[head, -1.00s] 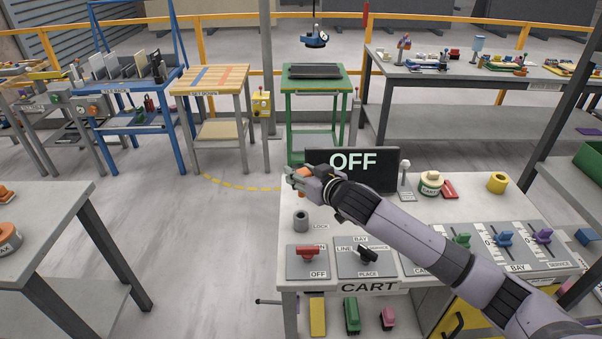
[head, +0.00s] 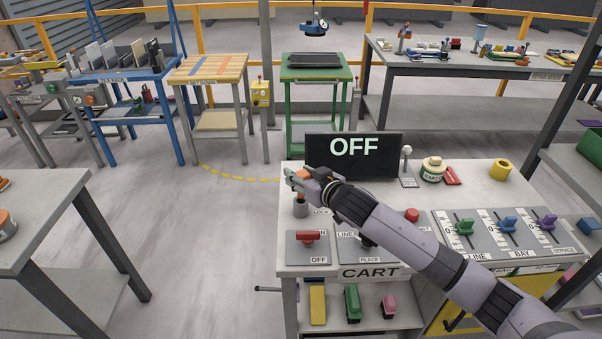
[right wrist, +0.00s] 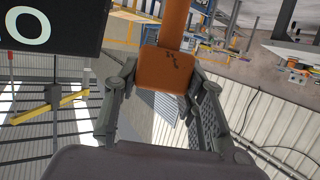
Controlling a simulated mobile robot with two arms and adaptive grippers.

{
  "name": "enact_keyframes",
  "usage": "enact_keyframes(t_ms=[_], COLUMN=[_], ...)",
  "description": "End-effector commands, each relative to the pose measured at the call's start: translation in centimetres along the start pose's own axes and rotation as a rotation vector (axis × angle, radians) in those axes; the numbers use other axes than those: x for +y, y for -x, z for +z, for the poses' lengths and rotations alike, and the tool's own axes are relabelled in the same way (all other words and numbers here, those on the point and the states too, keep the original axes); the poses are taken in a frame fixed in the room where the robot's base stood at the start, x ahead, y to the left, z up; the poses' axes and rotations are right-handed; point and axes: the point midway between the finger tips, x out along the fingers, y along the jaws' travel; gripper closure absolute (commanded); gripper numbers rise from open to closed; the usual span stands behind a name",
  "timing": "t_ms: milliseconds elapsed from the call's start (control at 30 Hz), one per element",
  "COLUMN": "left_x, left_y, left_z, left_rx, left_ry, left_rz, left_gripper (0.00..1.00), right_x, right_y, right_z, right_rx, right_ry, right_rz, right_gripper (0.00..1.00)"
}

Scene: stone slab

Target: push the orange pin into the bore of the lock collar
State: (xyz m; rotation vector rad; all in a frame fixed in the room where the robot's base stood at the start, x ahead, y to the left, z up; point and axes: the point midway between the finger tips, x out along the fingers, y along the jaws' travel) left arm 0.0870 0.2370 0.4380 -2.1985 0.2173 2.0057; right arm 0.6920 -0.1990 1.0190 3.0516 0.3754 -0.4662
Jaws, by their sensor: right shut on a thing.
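In the head view my right gripper (head: 299,181) is over the near left part of the white control bench. It is shut on the orange pin (head: 297,177), whose orange head shows between the fingers. In the right wrist view the orange pin (right wrist: 168,68) is a thick block with a narrower shaft, held between the two fingers of the right gripper (right wrist: 164,82). The grey lock collar (head: 301,210) stands on the bench just below the gripper. My left gripper is out of view.
A black screen reading OFF (head: 353,161) stands behind the gripper. A red-handled switch (head: 308,237) is in front of the collar. Colored sliders (head: 508,224), a red knob (head: 411,215) and a yellow ring (head: 500,170) are to the right. Open floor lies left of the bench.

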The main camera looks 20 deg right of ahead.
Motion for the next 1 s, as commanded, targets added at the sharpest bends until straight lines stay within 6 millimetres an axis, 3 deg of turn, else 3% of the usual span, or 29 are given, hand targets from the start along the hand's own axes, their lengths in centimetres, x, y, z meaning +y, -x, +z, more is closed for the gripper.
enact_keyframes(t_ms=[1000], left_x=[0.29], left_y=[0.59], left_z=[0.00], left_rx=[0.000], left_ry=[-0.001], left_rz=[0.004], left_gripper=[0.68], right_x=[-0.02], right_y=[0.05], right_z=[-0.16], right_rx=[0.003], right_ry=[0.001], right_rz=[-0.001], right_gripper=[0.98])
